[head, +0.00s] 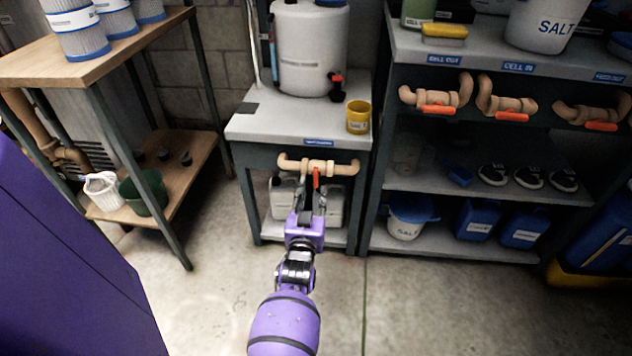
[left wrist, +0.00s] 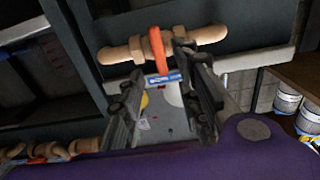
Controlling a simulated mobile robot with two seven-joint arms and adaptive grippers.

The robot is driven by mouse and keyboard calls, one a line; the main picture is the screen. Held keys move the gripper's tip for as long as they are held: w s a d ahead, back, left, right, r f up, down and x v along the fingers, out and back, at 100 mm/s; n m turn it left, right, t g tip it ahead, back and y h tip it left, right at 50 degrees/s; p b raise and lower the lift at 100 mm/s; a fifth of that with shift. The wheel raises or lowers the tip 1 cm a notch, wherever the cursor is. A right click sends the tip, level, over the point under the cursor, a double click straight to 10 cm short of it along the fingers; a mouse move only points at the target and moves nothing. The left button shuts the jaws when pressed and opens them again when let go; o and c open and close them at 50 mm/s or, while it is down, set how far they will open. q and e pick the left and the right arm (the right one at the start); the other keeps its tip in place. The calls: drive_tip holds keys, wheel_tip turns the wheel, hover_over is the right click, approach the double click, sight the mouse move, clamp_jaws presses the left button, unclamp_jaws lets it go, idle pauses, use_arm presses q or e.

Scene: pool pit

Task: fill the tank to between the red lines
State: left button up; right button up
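The white tank (head: 311,48) stands on a small grey bench; I cannot make out red lines or a liquid level on it. A red and black fitting (head: 335,80) is at its lower right. Under the bench top a tan pipe valve (head: 342,168) runs sideways, its orange handle (head: 316,178) hanging down across the pipe. My left gripper (head: 310,190) is at this handle with its fingers apart. In the left wrist view the handle (left wrist: 157,48) lies between the open fingertips (left wrist: 160,62), with no clear contact. My right gripper is not in view.
A yellow cup (head: 358,117) stands on the bench (head: 290,122), right of the tank. White jugs (head: 283,197) sit below. The right shelf (head: 430,178) has several orange-handled valves. A wooden table (head: 95,62) stands left. The floor (head: 420,300) in front is clear.

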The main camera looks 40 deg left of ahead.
sight(316, 177)
use_arm(q)
drive_tip(key=b+x, duration=0.1)
drive_tip(key=x, duration=0.4)
drive_tip(key=shift+w+f, duration=0.15)
clamp_jaws()
